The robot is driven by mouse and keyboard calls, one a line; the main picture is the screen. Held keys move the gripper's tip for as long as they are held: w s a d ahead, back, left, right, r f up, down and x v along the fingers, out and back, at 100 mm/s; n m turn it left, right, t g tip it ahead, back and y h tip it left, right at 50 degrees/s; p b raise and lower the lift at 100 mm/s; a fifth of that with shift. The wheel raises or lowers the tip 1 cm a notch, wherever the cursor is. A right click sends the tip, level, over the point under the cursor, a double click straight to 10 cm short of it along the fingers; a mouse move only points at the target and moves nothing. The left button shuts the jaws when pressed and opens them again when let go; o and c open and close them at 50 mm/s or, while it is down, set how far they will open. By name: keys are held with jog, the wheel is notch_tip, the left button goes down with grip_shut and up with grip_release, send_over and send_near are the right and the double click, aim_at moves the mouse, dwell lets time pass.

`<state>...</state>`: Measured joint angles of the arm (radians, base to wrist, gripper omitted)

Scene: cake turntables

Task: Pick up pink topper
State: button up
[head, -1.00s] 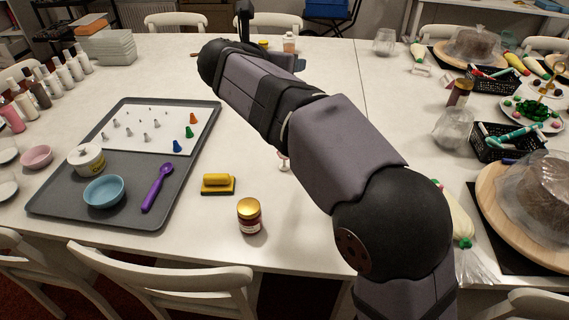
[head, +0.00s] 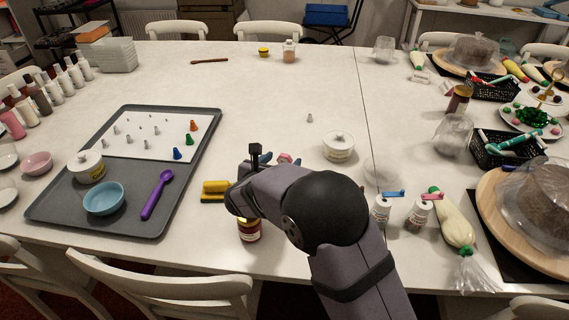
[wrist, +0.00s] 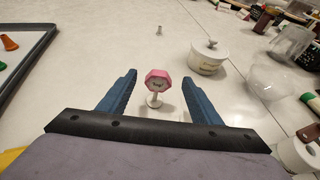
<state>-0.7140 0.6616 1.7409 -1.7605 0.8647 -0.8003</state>
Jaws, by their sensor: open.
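The pink topper (wrist: 157,80) has a pink six-sided rim around a pale face and stands upright on a small white stand (wrist: 153,100). In the head view a bit of its pink (head: 284,157) shows behind my arm. My gripper (wrist: 159,88) is open, with one blue finger to the left of the topper and one to the right in the wrist view. The topper appears between the fingertips, with clear gaps on both sides; its depth relative to them is hard to tell. My arm hides most of the gripper in the head view.
A lidded white pot (head: 339,148) stands right of the topper. A small metal nozzle (head: 309,118) stands behind it. A grey tray (head: 212,135) lies at left.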

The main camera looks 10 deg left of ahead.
jog(key=shift+f, duration=0.5)
jog(key=shift+p+x, duration=0.6)
jog(key=shift+x, duration=3.05)
jog(key=shift+r, duration=0.1)
jog(key=c, duration=1.1)
